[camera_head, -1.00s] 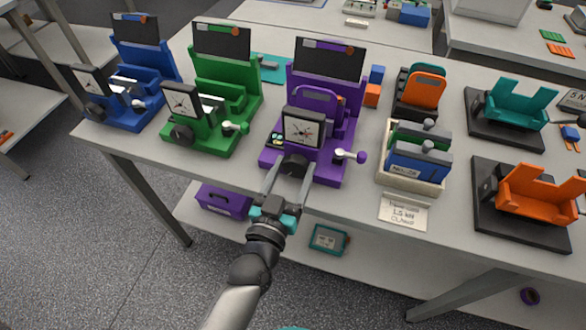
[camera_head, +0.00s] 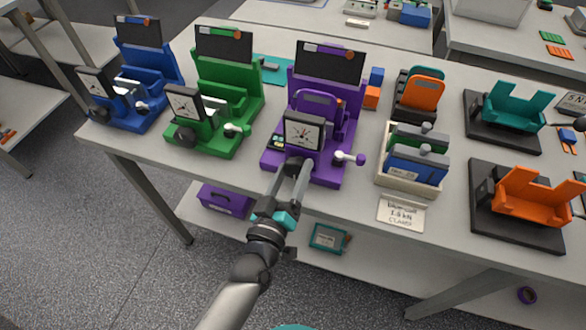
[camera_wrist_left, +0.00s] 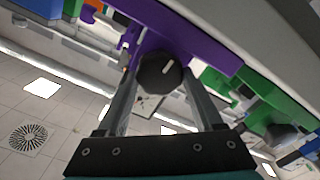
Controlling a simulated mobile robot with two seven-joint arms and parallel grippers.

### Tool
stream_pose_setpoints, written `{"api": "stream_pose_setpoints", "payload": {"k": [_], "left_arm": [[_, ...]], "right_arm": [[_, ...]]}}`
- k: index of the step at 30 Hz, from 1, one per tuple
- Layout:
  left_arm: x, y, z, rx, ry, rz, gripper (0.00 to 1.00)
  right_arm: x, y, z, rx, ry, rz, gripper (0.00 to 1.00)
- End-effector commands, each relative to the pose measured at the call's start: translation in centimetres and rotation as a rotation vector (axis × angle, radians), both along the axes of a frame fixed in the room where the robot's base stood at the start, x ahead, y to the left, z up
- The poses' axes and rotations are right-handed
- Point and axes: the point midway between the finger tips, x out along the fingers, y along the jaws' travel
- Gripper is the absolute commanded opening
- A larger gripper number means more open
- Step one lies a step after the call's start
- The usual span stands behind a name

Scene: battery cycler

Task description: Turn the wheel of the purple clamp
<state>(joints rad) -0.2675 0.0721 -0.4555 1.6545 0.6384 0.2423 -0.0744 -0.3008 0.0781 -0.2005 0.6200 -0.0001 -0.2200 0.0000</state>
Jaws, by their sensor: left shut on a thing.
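The purple clamp (camera_head: 325,100) stands near the front edge of the table, with a square dial gauge (camera_head: 304,132) on its front and a small lever with a purple knob (camera_head: 361,159) at its right. Its black wheel, below the dial, is mostly hidden by my fingers in the head view. In the left wrist view the wheel (camera_wrist_left: 160,75) shows a white mark, tilted a little to the right. My left gripper (camera_head: 293,168) is shut on the wheel, one finger on each side; the fingers also show in the left wrist view (camera_wrist_left: 162,90). My right gripper is out of view.
A green clamp (camera_head: 222,85) and a blue clamp (camera_head: 145,75) stand to the left. A bin with blue and green blocks (camera_head: 408,184) and a label card (camera_head: 402,213) are to the right, with orange (camera_head: 540,200) and teal (camera_head: 515,110) holders beyond.

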Motion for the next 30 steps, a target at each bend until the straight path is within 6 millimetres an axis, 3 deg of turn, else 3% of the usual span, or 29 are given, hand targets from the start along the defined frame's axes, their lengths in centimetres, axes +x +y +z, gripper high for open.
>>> {"api": "stream_pose_setpoints", "payload": {"k": [15, 30], "left_arm": [[0.03, 0.12, -0.19, -0.303, 0.099, -0.001, 0.13], [0.02, 0.1, -0.2, -0.349, 0.115, -0.001, 0.13]], "right_arm": [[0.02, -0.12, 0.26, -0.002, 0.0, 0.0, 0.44], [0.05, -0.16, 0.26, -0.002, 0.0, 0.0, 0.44]]}}
